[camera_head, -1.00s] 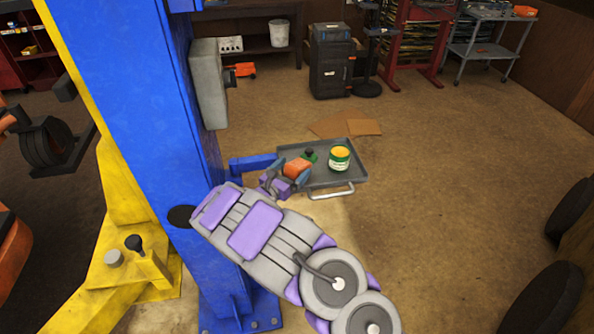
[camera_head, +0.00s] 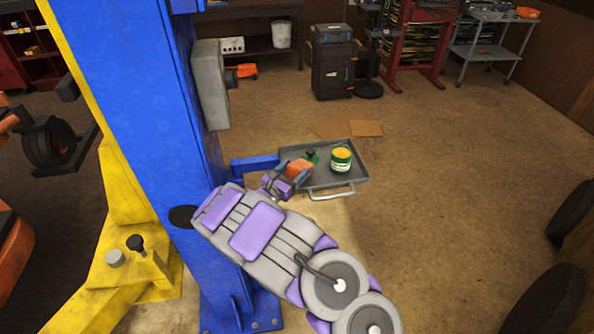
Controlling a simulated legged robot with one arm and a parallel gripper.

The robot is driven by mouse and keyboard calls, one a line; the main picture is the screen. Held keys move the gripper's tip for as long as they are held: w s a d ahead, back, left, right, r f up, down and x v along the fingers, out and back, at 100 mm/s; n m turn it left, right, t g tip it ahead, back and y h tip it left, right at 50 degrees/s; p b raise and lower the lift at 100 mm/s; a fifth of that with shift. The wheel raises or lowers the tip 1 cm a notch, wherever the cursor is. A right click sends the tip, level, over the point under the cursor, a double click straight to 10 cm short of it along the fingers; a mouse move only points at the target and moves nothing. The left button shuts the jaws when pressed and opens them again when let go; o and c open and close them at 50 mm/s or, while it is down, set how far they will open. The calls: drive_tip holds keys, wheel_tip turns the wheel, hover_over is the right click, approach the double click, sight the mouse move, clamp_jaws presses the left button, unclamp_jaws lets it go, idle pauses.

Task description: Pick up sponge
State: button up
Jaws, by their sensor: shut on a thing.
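An orange sponge (camera_head: 299,169) is at the left part of a grey tray (camera_head: 349,184), which stands out from the blue lift post. My gripper (camera_head: 287,178) reaches over the tray's left side from the front and is shut on the sponge. The fingers partly hide the sponge, and I cannot tell whether it touches the tray floor.
A green and yellow can (camera_head: 341,160) stands on the tray right of the sponge, with a small dark green item (camera_head: 312,156) behind. The blue post (camera_head: 150,120) rises close on the left. Open floor lies to the right.

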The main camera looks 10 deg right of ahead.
drive_tip(key=shift+r+p, duration=0.35)
drive_tip(key=shift+r, duration=0.5)
wheel_tip(320, 180, up, 2)
drive_tip(key=shift+r+p, duration=0.25)
drive_tip(key=shift+p, duration=0.15)
drive_tip(key=s+a+r+p, duration=0.1)
drive_tip(key=s+a+p, duration=0.3)
drive_tip(key=s, duration=1.1)
drive_tip(key=w+d+r+n+t+y, duration=0.1)
drive_tip(key=w+r+n+y, duration=0.1)
drive_tip(key=r, duration=0.4)
drive_tip(key=w+d+r+n+t+y+b, duration=0.1)
drive_tip(key=w+d+r+n+t+y, duration=0.1)
drive_tip(key=r, duration=0.4)
drive_tip(key=w+d+r+n+t+y, duration=0.1)
drive_tip(key=w+d+r+y, duration=0.1)
drive_tip(key=r, duration=0.4)
drive_tip(key=shift+w+r+n+t+y, duration=0.2)
drive_tip(key=shift+w+n+t+y, duration=0.15)
drive_tip(key=shift+w+y, duration=0.55)
